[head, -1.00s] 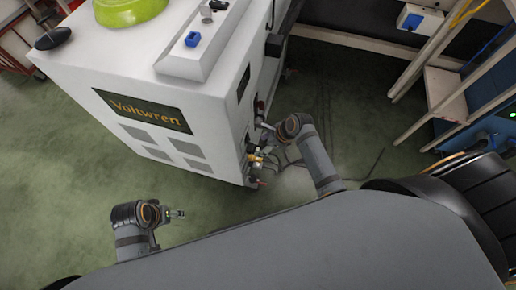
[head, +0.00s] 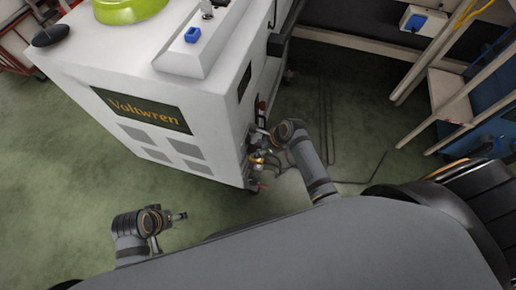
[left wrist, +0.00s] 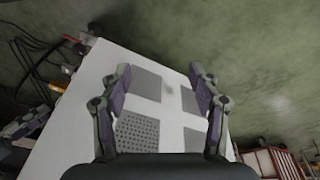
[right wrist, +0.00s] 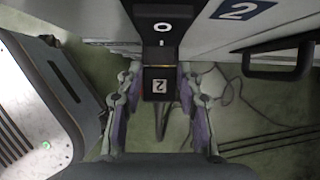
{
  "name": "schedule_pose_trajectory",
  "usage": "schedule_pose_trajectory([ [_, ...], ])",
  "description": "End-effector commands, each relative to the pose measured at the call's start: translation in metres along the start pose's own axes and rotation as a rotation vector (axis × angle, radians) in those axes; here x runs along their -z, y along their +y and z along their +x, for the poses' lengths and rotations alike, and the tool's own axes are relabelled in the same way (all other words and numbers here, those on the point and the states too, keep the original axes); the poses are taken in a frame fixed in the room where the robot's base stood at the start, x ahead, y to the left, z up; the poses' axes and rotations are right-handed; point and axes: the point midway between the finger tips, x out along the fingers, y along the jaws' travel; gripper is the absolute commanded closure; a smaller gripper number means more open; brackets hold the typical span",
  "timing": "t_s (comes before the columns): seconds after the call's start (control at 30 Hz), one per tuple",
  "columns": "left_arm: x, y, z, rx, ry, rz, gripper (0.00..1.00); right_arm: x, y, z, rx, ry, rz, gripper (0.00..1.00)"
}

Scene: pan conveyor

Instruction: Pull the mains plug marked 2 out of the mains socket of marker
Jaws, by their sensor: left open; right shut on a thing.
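The black mains plug (right wrist: 158,86) bears a white 2 and sits between the fingers of my right gripper (right wrist: 160,78), which is shut on it. In the head view my right gripper (head: 262,130) is at the right side of the white cabinet. A black socket plate (right wrist: 163,12) is just above the plug in the right wrist view; whether the plug is still seated cannot be told. A blue marker 2 (right wrist: 243,10) is on the cabinet beside it. My left gripper (head: 180,216) is open and empty, in front of the cabinet.
The white Voltwren cabinet (head: 200,130) fills the centre left. Several cables and other connectors (head: 262,160) are low on its side near my right gripper. A black handle (right wrist: 278,62) juts out at the right.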

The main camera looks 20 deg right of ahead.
Motion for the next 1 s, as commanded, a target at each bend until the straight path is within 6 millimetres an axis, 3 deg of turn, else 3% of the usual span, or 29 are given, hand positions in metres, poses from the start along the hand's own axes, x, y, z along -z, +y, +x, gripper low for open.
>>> schedule_pose_trajectory([
  [0.03, 0.000, 0.000, 0.000, 0.000, 0.000, 0.000, 0.38, 0.000, 0.000, 0.000, -0.001, 0.000, 0.000, 0.63],
  [0.23, 0.000, 0.000, 0.000, 0.000, 0.000, 0.000, 0.38, 0.000, 0.000, 0.000, -0.001, 0.000, 0.000, 0.38],
  [0.57, 0.000, 0.000, -0.002, 0.001, -0.004, 0.000, 0.38, 0.000, 0.000, -0.004, 0.000, 0.001, 0.000, 0.38],
  [0.73, 0.001, -0.004, -0.023, 0.021, -0.066, 0.000, 0.38, -0.002, 0.000, -0.030, 0.001, 0.003, -0.002, 0.38],
  [0.87, 0.000, -0.012, -0.022, 0.046, -0.118, -0.006, 0.38, -0.002, 0.000, -0.061, 0.000, 0.003, -0.002, 0.38],
  [1.0, -0.006, -0.020, 0.015, 0.058, -0.115, -0.013, 0.38, -0.002, -0.001, -0.078, 0.001, 0.001, -0.002, 0.38],
])
